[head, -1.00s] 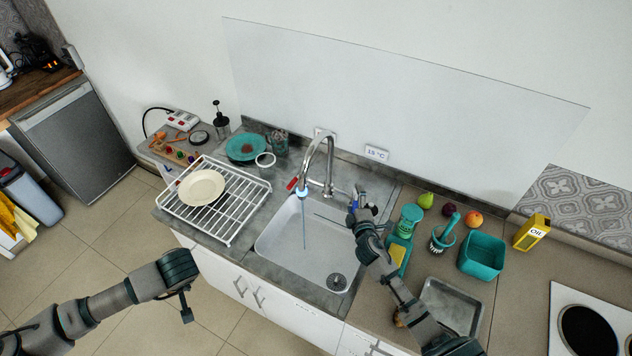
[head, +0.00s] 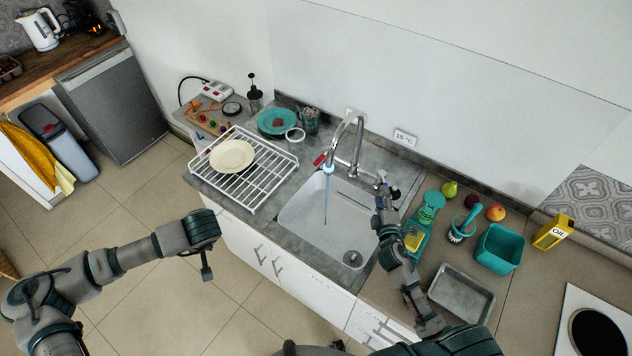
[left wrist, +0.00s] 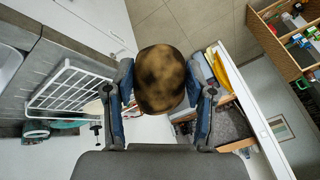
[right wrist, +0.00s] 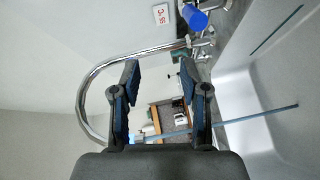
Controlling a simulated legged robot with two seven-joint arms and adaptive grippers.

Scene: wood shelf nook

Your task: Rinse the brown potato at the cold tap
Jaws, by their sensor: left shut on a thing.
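My left gripper (left wrist: 160,100) is shut on the brown potato (left wrist: 160,78), a mottled brown lump between its fingers in the left wrist view. In the head view my left gripper (head: 207,262) hangs over the floor in front of the counter; the potato cannot be made out there. The curved chrome tap (head: 345,135) stands behind the white sink (head: 310,222), and a thin bluish stream (head: 326,202) runs from its spout. My right gripper (head: 381,190) is beside the tap's right side. Its fingers (right wrist: 160,105) are apart and empty. A blue handle (right wrist: 195,17) shows beyond them.
A red handle (head: 319,159) is left of the tap. The dish rack (head: 262,187) holds a plate (head: 232,155). Right of the sink are a sponge (head: 413,240), a metal tray (head: 440,294), a teal tub (head: 499,250) and fruit.

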